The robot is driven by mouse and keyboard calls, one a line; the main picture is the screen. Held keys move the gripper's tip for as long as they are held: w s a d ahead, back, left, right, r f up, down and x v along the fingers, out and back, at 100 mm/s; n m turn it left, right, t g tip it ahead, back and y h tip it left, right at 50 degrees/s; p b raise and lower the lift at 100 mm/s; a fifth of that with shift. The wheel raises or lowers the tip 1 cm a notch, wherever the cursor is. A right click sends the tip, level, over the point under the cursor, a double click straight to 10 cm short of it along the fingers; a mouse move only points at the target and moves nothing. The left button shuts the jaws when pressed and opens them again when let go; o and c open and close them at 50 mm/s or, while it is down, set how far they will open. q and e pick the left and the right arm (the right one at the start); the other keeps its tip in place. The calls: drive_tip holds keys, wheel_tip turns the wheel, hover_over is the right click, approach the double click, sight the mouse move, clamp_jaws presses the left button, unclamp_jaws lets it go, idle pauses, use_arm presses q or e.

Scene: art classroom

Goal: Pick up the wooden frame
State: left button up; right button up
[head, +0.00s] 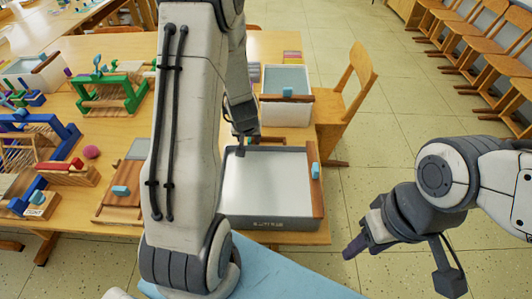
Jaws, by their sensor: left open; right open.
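Several frame-like pieces stand on the wooden table at the left, and I cannot tell which one is the wooden frame. One has green ends and wooden bars (110,92). Another has blue ends and wooden slats (30,145), partly cut off by the left edge. My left gripper (243,146) points down over the back edge of a pale tray with a wooden right side (262,222). It is open, and I see nothing in it. My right gripper (402,262) is open and empty, out over the floor right of the table, its fingers spread wide.
A second tray (286,112) stands behind the first, with a wooden chair (347,100) beside it. A flat wooden board with a blue handle (122,205) lies left of my arm, which hides the table's middle. More chairs (480,65) line the right; the floor between is clear.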

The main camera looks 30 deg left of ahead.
use_arm(q)
clamp_jaws()
drive_tip(key=shift+r, duration=0.15)
wheel_tip(320, 180, up, 18)
drive_tip(key=p, duration=1.7)
